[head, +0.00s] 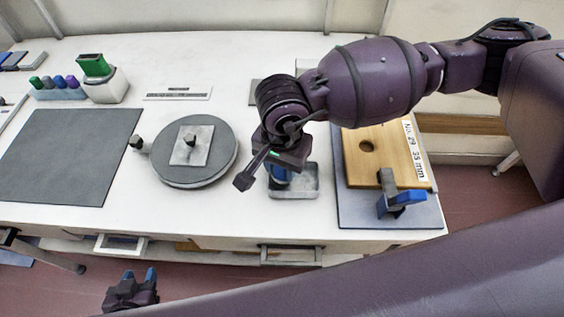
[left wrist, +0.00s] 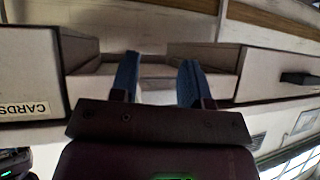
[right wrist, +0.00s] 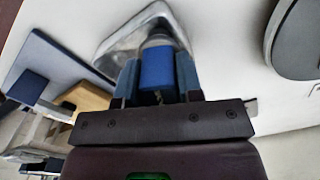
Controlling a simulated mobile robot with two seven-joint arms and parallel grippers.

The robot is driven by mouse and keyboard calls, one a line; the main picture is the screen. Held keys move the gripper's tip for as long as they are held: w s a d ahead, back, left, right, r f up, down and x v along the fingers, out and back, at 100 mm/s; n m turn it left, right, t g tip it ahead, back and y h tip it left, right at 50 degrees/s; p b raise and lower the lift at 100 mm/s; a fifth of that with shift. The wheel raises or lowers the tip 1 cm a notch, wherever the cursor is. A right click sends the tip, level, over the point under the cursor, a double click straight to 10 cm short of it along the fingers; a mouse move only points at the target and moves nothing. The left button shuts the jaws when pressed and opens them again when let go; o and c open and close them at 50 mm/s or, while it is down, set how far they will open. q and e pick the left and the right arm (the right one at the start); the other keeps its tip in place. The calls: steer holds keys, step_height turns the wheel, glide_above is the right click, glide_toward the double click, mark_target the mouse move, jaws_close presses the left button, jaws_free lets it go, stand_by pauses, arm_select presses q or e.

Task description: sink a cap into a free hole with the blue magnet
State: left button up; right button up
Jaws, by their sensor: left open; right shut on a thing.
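My right gripper (head: 279,181) is shut on the blue magnet (right wrist: 157,68), a blue cylinder with a grey end, over the shallow metal tray (head: 307,181). The tray also shows behind the magnet in the right wrist view (right wrist: 118,38). I cannot tell whether the magnet touches the tray or a cap; no cap is clearly visible. The wooden board (head: 388,160) lies to the right of the tray, with one dark round hole (head: 367,147) showing and a label reading 35 mm. My left gripper (head: 134,277) is open and empty, low in front of the bench.
A blue-handled clamp (head: 402,199) sits at the board's front edge. A round grey turntable (head: 194,151) with a plate stands left of the tray, beside a dark mat (head: 68,155). A green-topped block (head: 98,75) stands behind. Drawers (head: 291,255) line the bench front.

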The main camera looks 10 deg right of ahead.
steer(key=shift+f, duration=0.4)
stand_by(0.9)
steer(key=shift+r+p, duration=0.95)
steer(key=shift+r, duration=1.6)
steer(key=shift+s, duration=0.1)
stand_by(0.6)
